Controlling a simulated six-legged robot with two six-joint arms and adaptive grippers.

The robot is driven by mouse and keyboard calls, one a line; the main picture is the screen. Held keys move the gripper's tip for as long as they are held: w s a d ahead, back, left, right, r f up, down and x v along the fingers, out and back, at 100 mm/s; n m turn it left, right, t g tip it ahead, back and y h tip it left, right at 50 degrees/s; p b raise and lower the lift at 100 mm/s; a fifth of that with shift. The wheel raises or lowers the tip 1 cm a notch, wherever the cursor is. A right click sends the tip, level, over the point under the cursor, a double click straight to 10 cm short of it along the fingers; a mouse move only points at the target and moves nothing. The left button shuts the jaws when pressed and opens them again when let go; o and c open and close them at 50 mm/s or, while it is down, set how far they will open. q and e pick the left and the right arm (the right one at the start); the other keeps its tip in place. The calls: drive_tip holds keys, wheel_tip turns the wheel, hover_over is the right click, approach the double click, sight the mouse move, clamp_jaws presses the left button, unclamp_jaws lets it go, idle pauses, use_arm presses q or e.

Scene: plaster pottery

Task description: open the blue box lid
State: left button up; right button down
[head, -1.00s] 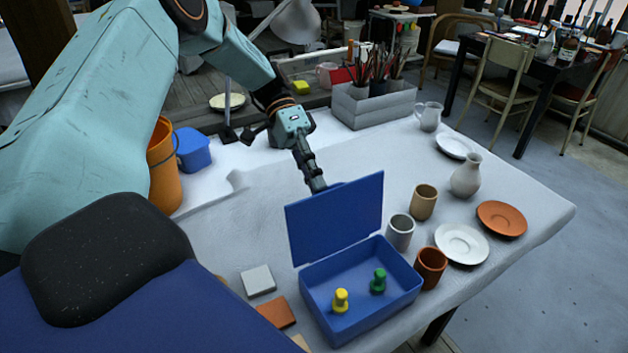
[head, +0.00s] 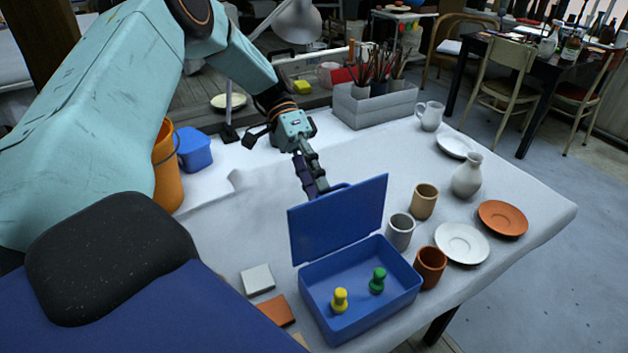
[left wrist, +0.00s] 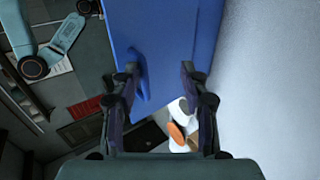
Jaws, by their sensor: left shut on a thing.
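The blue box (head: 361,318) stands on the table with its top uncovered. A yellow peg (head: 340,299) and a green peg (head: 378,281) stand inside. Its blue lid (head: 340,222) is swung up, nearly upright, along the box's far edge. My left gripper (head: 318,190) is behind the lid at its upper edge and is shut on it; the fingertips are partly hidden by the lid. In the left wrist view the lid (left wrist: 165,30) rises between the two fingers of my left gripper (left wrist: 165,80), with a handle-like part near the left finger. My right gripper is not in view.
A grey cup (head: 400,233), a terracotta cup (head: 430,266) and a tan cup (head: 424,202) stand close right of the box. A white saucer (head: 461,243) lies beyond them. Tiles (head: 257,280) lie left of the box. The white cloth behind the lid is mostly clear.

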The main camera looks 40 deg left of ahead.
use_arm(q)
drive_tip(key=shift+s+a+f, duration=0.1)
drive_tip(key=shift+f, duration=0.1)
drive_tip(key=v, duration=0.7)
drive_tip(key=shift+r, duration=0.35)
drive_tip(key=shift+a, duration=0.1)
drive_tip(key=shift+f, duration=0.15)
